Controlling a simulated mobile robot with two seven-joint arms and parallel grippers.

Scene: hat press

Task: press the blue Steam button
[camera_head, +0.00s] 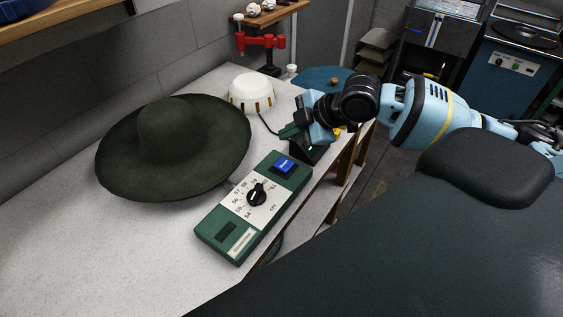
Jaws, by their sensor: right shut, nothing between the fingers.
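The green control box (218,225) lies on the table near its front edge, with a black dial (257,195) on a white numbered plate. The blue Steam button (284,164) is at the box's far end and is in plain view. My right gripper (287,133) is shut and empty. In the picture it is just above and beyond the button, apart from it. The right arm comes in from the right. My left gripper is not in view.
A wide dark green hat (175,145) lies on the white table (130,250), left of the box. A white round device (251,92) with a cable stands behind. A red clamp (262,41) is at the back. The table's front left is clear.

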